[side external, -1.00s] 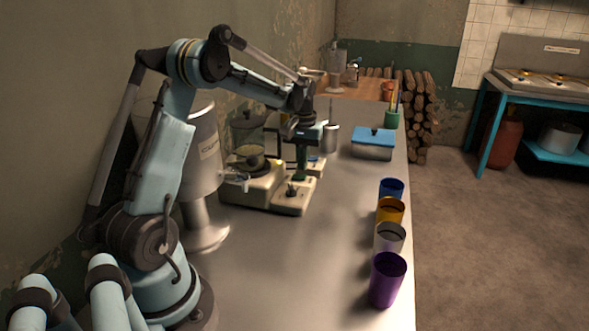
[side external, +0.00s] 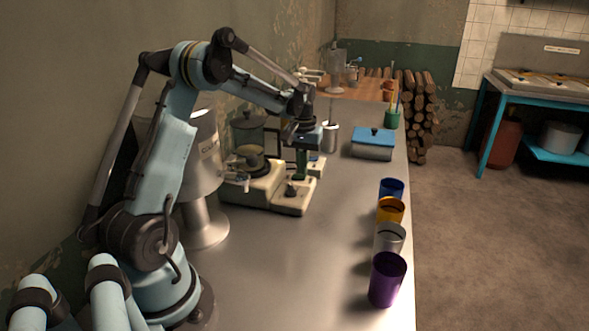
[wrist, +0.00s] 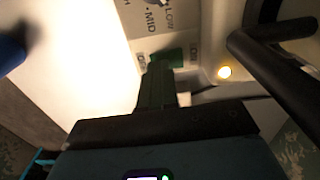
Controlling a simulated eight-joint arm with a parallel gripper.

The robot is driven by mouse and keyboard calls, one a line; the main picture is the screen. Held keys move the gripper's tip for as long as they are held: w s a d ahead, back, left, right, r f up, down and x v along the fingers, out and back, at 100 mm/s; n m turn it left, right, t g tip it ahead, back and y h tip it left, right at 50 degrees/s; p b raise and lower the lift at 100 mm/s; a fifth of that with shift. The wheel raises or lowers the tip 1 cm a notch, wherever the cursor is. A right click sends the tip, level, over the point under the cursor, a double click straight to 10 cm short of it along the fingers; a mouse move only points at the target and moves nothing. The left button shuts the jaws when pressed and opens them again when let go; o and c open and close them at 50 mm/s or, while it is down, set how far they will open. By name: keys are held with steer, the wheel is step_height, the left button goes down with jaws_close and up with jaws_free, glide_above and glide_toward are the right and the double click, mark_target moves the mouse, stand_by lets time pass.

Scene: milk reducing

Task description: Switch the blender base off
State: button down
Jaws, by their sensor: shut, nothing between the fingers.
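My gripper (side external: 302,175) points down at the panel, just behind the knob. In the wrist view, my shut green fingers (wrist: 157,85) reach over the pale panel (wrist: 185,25), marked LOW and MID. A yellow lamp (wrist: 224,72) glows nearby. The fingers hide the contact point, so I cannot tell whether they touch the panel.
A large steel vessel (side external: 205,180) stands left of the base. Several cups, including a purple one (side external: 387,280), line the counter's right edge. The counter's front middle is clear.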

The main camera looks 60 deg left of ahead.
steer(key=shift+f, duration=0.55)
steer(key=shift+r, duration=3.55)
steer(key=s+d+r+m+t, duration=0.1)
steer(key=d+r+m+t, duration=0.2)
steer(key=d, duration=0.6)
steer(key=s+d+m+t, duration=0.2)
steer(key=s+d, duration=0.3)
steer(key=d, duration=0.3)
steer(key=s+d+m+t, duration=0.2)
steer(key=s+d+m, duration=0.2)
steer(key=d, duration=0.4)
steer(key=shift+s+f, duration=0.2)
steer(key=shift+s, duration=0.55)
